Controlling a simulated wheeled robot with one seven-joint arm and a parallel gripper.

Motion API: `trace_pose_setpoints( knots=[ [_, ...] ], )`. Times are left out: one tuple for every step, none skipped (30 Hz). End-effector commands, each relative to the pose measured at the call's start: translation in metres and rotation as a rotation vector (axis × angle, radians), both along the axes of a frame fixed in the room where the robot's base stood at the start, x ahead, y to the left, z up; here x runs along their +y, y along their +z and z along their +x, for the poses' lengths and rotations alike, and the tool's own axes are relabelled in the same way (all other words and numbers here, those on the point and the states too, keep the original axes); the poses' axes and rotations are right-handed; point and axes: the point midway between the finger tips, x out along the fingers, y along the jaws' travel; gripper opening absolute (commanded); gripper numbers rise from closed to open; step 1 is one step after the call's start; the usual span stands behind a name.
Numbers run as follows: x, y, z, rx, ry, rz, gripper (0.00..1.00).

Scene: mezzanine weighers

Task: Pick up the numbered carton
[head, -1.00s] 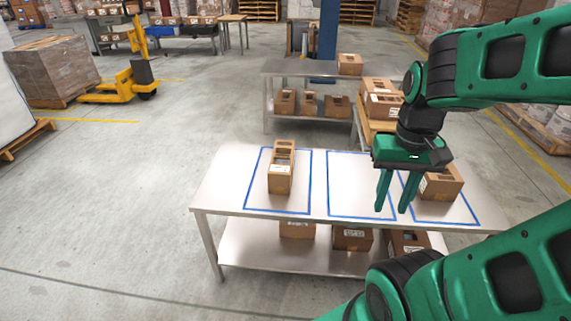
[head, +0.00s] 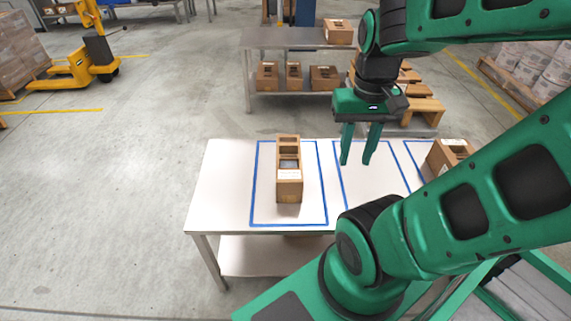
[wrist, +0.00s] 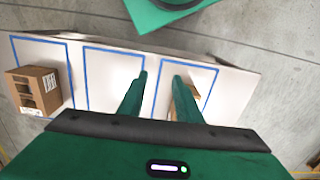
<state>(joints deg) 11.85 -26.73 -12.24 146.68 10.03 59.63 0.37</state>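A brown carton (head: 289,178) with open cut-outs on top and a pale label stands upright in the left blue outline on the steel table (head: 222,190). A second carton (head: 447,156) stands at the table's right, partly hidden by my arm. The wrist view shows one carton (wrist: 37,88) with a printed label at left and another (wrist: 187,102) mostly hidden behind a finger. I cannot read a number on any carton. My gripper (head: 357,163) is open and empty, above the table near the middle outline, apart from both cartons; its fingers also show in the wrist view (wrist: 160,75).
A second steel table (head: 290,40) stands behind, with a carton (head: 338,32) on top and several on its lower shelf. A yellow pallet truck (head: 80,55) is at the back left. The middle outline looks empty. The floor at left is clear.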

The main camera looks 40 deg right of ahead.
Motion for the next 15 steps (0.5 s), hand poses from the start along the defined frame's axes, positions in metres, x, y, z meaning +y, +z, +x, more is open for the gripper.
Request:
trace_pose_setpoints(
  knots=[
    [0.000, 0.000, 0.000, 0.000, 0.000, 0.000, 0.31],
    [0.000, 0.000, 0.000, 0.000, 0.000, 0.000, 0.31],
    [0.000, 0.000, 0.000, 0.000, 0.000, 0.000, 0.31],
    [0.000, 0.000, 0.000, 0.000, 0.000, 0.000, 0.31],
    [0.000, 0.000, 0.000, 0.000, 0.000, 0.000, 0.31],
    [0.000, 0.000, 0.000, 0.000, 0.000, 0.000, 0.41],
    [0.000, 0.001, -0.002, -0.002, 0.003, 0.000, 0.41],
    [0.000, 0.004, -0.009, -0.011, 0.009, 0.001, 0.41],
    [-0.001, 0.005, -0.008, -0.014, 0.021, -0.001, 0.41],
    [-0.002, 0.005, -0.005, -0.014, 0.037, -0.002, 0.41],
    [-0.003, 0.005, -0.001, -0.013, 0.057, -0.003, 0.41],
    [-0.005, 0.004, 0.006, -0.013, 0.093, -0.006, 0.41],
    [-0.006, 0.003, 0.013, -0.013, 0.128, -0.007, 0.41],
    [-0.008, 0.002, 0.021, -0.011, 0.168, -0.008, 0.41],
    [-0.012, 0.000, 0.033, -0.012, 0.227, -0.010, 0.41]
  ],
)
